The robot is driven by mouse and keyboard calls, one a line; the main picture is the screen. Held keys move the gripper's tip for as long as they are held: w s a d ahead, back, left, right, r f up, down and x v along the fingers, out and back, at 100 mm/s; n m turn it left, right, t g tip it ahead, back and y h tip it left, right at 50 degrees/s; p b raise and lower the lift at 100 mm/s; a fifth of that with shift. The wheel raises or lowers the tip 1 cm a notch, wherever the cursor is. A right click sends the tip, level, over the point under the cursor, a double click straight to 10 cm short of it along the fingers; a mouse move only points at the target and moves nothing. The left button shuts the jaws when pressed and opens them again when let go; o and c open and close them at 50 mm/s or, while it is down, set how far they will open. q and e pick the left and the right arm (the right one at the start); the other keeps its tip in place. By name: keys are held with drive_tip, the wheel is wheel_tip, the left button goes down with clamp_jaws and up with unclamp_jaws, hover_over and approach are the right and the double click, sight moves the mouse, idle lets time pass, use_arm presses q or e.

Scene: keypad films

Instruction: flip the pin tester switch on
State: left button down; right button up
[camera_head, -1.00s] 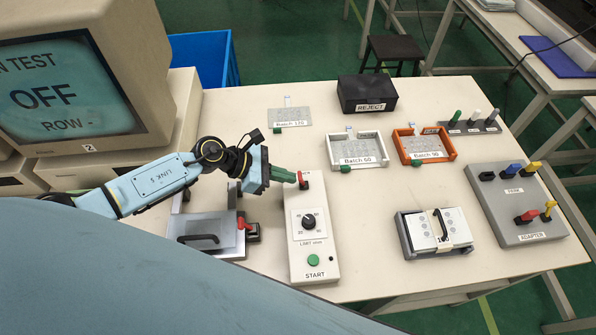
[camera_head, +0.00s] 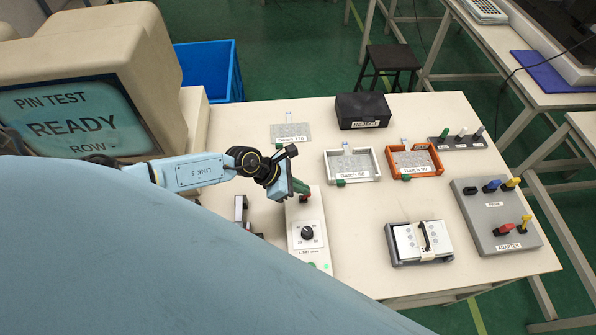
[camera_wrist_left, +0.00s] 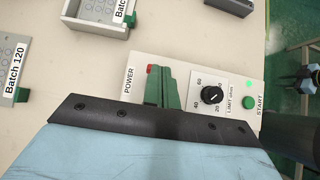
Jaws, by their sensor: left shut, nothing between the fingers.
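The pin tester (camera_head: 308,240) is a white box with a black dial and, in the left wrist view, a POWER label (camera_wrist_left: 129,80). Its red switch (camera_head: 304,199) sits at the far end, and it also shows in the left wrist view (camera_wrist_left: 150,69). My left gripper (camera_head: 306,187) is shut and empty, its green fingers right at the switch; I cannot tell whether they touch it. In the left wrist view the fingers (camera_wrist_left: 160,80) partly cover the switch. A green lamp (camera_wrist_left: 249,86) glows near the green START button (camera_wrist_left: 249,102). The monitor (camera_head: 75,120) reads PIN TEST READY. My right gripper is not in view.
A white tray (camera_head: 378,177) and an orange tray (camera_head: 439,172) hold batches behind the tester. A black REJECT box (camera_head: 362,106) stands at the back. A grey adapter panel (camera_head: 497,235) and a handled block (camera_head: 392,256) lie to the right. Bare table separates them.

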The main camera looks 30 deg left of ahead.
use_arm(q)
drive_tip(key=shift+r+p, duration=0.8)
drive_tip(key=shift+r, duration=0.05)
drive_tip(key=shift+a+r+p, duration=0.15)
drive_tip(key=shift+r+p, duration=0.15)
drive_tip(key=s+a+r+p, duration=0.2)
drive_tip(key=a+r+p, duration=0.1)
drive_tip(key=r+p, duration=0.3)
drive_tip(key=shift+s+r, duration=0.25)
drive_tip(key=shift+r, duration=0.95)
drive_tip(key=shift+a, duration=0.1)
